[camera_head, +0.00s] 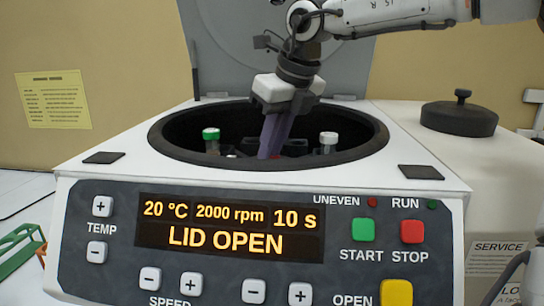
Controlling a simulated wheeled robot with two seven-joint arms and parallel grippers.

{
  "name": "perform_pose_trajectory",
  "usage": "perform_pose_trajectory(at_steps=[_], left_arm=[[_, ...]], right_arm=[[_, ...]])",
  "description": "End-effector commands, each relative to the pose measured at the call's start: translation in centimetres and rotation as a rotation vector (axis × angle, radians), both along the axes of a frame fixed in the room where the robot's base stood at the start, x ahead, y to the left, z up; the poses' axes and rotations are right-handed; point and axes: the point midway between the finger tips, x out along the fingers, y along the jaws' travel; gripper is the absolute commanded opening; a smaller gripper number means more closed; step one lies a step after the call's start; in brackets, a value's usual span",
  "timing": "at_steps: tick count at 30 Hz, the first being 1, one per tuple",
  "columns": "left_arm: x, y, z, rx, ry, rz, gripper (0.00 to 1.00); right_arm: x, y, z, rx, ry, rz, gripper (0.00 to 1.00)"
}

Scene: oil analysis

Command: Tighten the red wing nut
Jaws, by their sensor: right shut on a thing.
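A white centrifuge (400,170) stands in front of me with its grey lid (220,50) raised. My right gripper (270,152) reaches down into its dark bowl (365,135), purple fingers together and tilted slightly. It is shut on what I take to be the red wing nut, which is mostly hidden by the fingers and the bowl's front rim. A small reddish bit shows low beside the fingertips. A green-capped tube (211,138) stands left of the fingers and a white-capped tube (328,141) right of them. My left gripper is not in view.
The front panel (130,260) reads LID OPEN, 20 °C, 2000 rpm, 10 s. A green rack (20,245) is at far left. A black knobbed lid (459,118) sits on a pale container (490,190) at right.

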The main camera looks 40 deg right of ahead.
Motion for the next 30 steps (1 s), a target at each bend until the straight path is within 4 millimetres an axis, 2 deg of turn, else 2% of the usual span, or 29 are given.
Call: perform_pose_trajectory(at_steps=[18, 30], left_arm=[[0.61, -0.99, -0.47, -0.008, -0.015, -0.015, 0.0], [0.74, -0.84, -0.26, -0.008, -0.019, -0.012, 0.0]], right_arm=[[0.24, 0.44, 0.04, -0.001, -0.001, -0.567, 0.0], [0.33, 0.55, 0.13, 0.002, -0.002, -0.795, 0.0]])
